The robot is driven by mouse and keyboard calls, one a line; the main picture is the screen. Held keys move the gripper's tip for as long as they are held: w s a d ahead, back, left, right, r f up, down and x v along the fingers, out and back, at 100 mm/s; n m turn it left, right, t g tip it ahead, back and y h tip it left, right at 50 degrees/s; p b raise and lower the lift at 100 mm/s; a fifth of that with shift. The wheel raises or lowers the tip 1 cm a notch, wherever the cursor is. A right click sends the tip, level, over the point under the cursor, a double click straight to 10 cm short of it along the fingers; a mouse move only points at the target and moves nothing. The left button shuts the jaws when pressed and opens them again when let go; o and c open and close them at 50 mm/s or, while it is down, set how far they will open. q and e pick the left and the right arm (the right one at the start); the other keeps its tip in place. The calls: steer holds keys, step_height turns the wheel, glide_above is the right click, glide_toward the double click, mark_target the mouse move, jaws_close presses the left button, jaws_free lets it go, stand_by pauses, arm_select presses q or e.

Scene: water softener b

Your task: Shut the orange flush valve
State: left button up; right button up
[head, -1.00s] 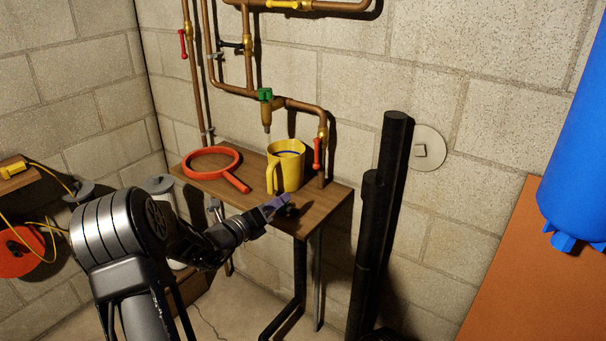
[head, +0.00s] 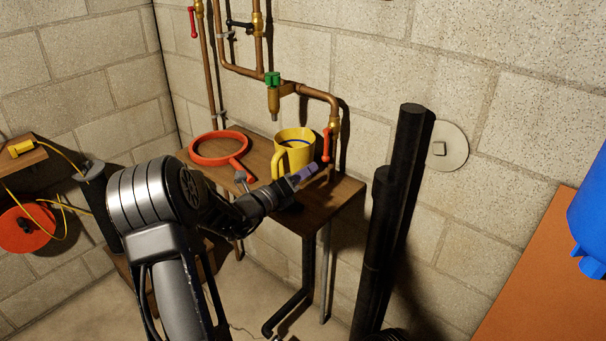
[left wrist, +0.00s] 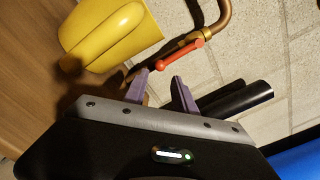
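The orange-red valve handle (head: 327,145) hangs roughly vertical from a brass valve body on the copper pipe, right of the yellow jug. In the left wrist view the handle (left wrist: 180,54) lies just ahead of the fingertips. My left gripper (head: 308,174) is above the right part of the wooden shelf, a little below and left of the handle's lower end. Its purple fingers (left wrist: 161,80) are spread with nothing between them, and appear apart from the handle. My right gripper is not in view.
The yellow jug (head: 293,150) stands close beside the left gripper on the wooden shelf (head: 335,202). An orange ring-shaped tool (head: 219,149) lies farther left. Black upright pipes (head: 399,190) stand to the right. A green-topped valve (head: 273,80) is on the pipe above.

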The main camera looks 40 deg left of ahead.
mark_target(323, 160)
arm_select(q)
steer(key=w, duration=0.2)
steer(key=w+b, duration=0.1)
steer(key=w, duration=0.4)
steer(key=shift+r, duration=0.25)
steer(key=shift+w+f, duration=0.3)
steer(key=shift+c, duration=0.7)
steer(key=shift+s, duration=0.1)
steer(key=c, duration=0.5)
